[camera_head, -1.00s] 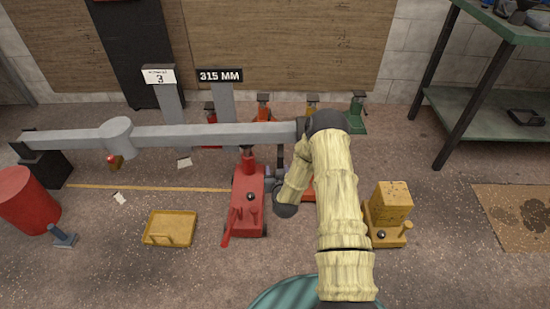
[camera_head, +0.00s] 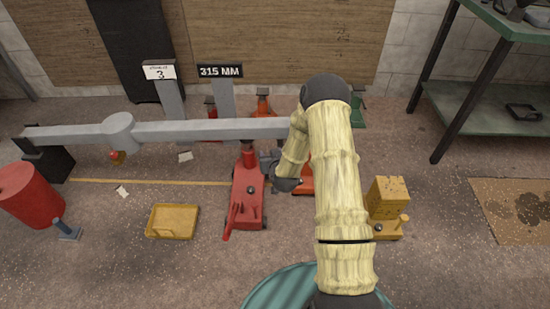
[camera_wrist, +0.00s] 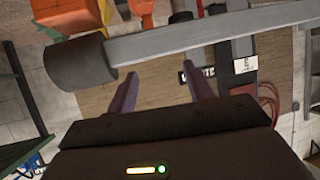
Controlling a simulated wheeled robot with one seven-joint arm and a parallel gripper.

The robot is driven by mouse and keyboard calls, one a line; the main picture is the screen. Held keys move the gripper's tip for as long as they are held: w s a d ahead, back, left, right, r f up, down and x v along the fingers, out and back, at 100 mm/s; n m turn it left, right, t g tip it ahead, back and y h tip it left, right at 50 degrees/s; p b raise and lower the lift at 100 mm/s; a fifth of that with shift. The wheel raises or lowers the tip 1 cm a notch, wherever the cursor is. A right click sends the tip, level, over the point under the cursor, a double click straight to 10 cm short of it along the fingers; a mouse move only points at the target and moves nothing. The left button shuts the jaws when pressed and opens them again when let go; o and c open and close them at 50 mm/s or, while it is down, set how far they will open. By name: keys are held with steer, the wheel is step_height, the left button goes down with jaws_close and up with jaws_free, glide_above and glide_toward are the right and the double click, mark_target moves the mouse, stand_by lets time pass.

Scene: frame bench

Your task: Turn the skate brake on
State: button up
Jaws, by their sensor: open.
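Which of the floor units is the skate is not labelled. A red wheeled unit (camera_head: 248,196) stands under the grey beam, with a dark knob on top and a red lever (camera_head: 232,220) at its near left. An orange unit (camera_head: 303,182) beside it is partly hidden by my arm. A yellow unit (camera_head: 388,212) with a block, a dark knob and a short peg stands to the right. My gripper (camera_head: 266,160) is beside the upper right of the red unit, partly hidden; contact cannot be told. In the wrist view my gripper (camera_wrist: 163,88) is open, with nothing between its fingers.
A long grey beam (camera_head: 200,131) crosses above the units and also spans the wrist view (camera_wrist: 190,35). A yellow tray (camera_head: 172,222) and a red drum (camera_head: 27,195) are at left. A green-topped bench (camera_head: 500,25) stands at right.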

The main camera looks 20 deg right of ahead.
steer(key=s+a+r+n+g+y+p, duration=0.1)
steer(key=s+a+r+g, duration=0.15)
steer(key=r, duration=0.55)
steer(key=s+r+g+p, duration=0.1)
steer(key=s+r+g, duration=0.1)
steer(key=s+r, duration=0.3)
steer(key=s+a+r+g+p, duration=0.1)
steer(key=s+r+g, duration=0.2)
steer(key=s, duration=0.9)
steer(key=s+r+g+p, duration=0.1)
steer(key=s+r+g, duration=0.1)
steer(key=s+r, duration=0.6)
steer(key=shift+s+a+r+g, duration=0.3)
steer(key=shift+s+a+g, duration=0.05)
steer(key=shift+s, duration=0.45)
steer(key=shift+c, duration=0.2)
